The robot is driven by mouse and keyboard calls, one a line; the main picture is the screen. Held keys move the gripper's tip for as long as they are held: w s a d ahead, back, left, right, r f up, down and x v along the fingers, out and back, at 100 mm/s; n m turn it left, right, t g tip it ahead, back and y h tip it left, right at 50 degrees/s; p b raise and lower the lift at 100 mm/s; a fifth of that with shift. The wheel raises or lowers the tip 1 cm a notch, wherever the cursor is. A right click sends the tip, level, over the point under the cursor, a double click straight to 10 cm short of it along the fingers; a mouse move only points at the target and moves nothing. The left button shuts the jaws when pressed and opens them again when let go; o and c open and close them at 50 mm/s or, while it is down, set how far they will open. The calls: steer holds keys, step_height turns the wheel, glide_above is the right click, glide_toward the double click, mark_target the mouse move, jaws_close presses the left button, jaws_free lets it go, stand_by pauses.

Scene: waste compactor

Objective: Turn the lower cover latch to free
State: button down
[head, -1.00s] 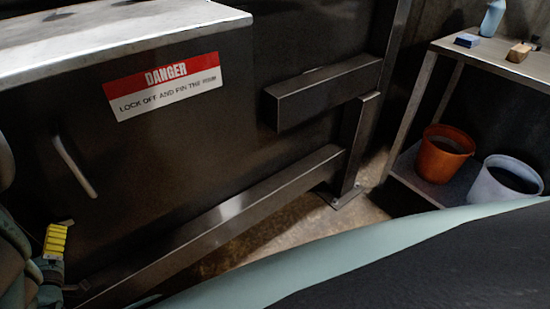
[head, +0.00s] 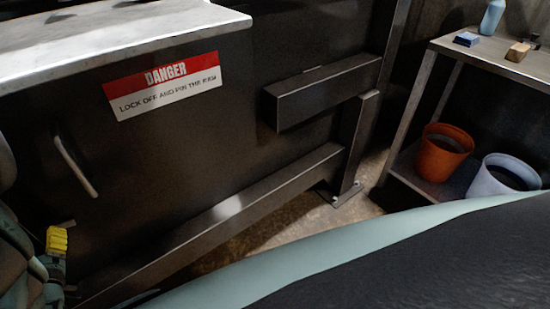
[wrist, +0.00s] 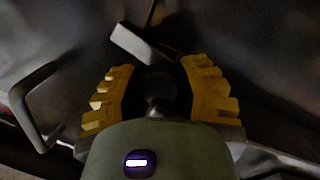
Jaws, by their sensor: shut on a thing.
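In the wrist view, the yellow ribbed fingers of my gripper (wrist: 156,78) stand on either side of a dark round part, shut on what looks like the lower cover latch (wrist: 155,82). A pale grey block (wrist: 133,43) sticks out just beyond the fingertips and seems to belong to the latch. Shadow hides where the fingers touch it. In the head view, my gripper (head: 57,240) is at the lower left against the dark cover panel (head: 180,160). Only one yellow finger shows clearly there, with a small grey tab (head: 68,224) beside it.
A bar handle (head: 76,166) is on the panel above my gripper; it also shows at left in the wrist view (wrist: 32,105). A metal ledge (head: 130,45) overhangs the panel. A steel beam (head: 220,215) runs low. A bench (head: 490,60) with buckets stands at right.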

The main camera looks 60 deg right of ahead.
steer(key=c, duration=0.6)
jaws_free()
steer(key=shift+s, duration=0.1)
steer(key=shift+s+a+f, duration=0.1)
steer(key=shift+s+a, duration=0.3)
steer(key=shift+s, duration=0.1)
steer(key=v, duration=1)
steer(key=shift+s, duration=0.3)
